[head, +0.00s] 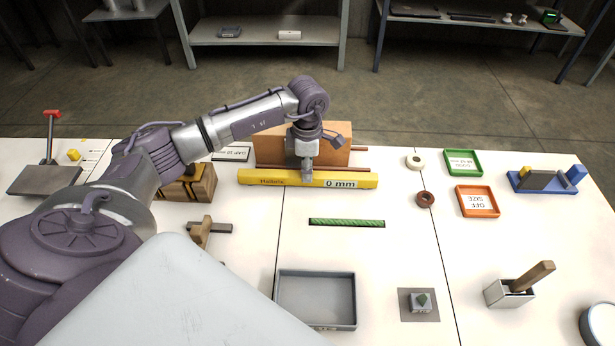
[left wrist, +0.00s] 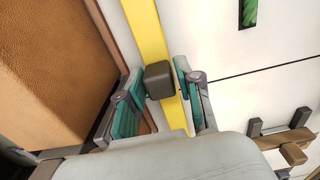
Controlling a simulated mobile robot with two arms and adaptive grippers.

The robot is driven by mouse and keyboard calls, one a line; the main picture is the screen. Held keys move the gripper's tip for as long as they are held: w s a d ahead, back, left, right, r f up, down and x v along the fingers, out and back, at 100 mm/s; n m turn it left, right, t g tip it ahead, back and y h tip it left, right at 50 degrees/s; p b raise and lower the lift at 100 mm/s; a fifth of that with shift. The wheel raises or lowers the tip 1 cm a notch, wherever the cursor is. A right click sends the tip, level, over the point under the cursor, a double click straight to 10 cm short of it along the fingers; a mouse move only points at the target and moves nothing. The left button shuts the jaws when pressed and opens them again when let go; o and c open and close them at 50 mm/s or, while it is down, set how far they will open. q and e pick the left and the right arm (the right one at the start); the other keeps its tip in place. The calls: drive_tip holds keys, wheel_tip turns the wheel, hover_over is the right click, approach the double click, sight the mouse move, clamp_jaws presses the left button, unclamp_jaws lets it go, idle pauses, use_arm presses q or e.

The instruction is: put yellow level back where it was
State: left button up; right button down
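The yellow level (head: 262,178) lies along the table in front of a brown block, with a "0 mm" label on its right part. My left gripper (head: 305,176) is over its middle, pointing down. In the left wrist view the level (left wrist: 147,30) runs between the two teal-padded fingers (left wrist: 158,88). A dark grey block (left wrist: 159,80) on the level sits between the pads. My right gripper is not in view.
The brown block (head: 270,150) stands close behind the level. A green strip (head: 346,222) and a grey tray (head: 278,300) lie in front. Green (head: 480,163) and orange (head: 492,203) trays and two rings are to the right. White table is clear between level and green strip.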

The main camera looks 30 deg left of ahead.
use_arm(q)
clamp_jaws()
drive_tip(key=shift+r, duration=0.1)
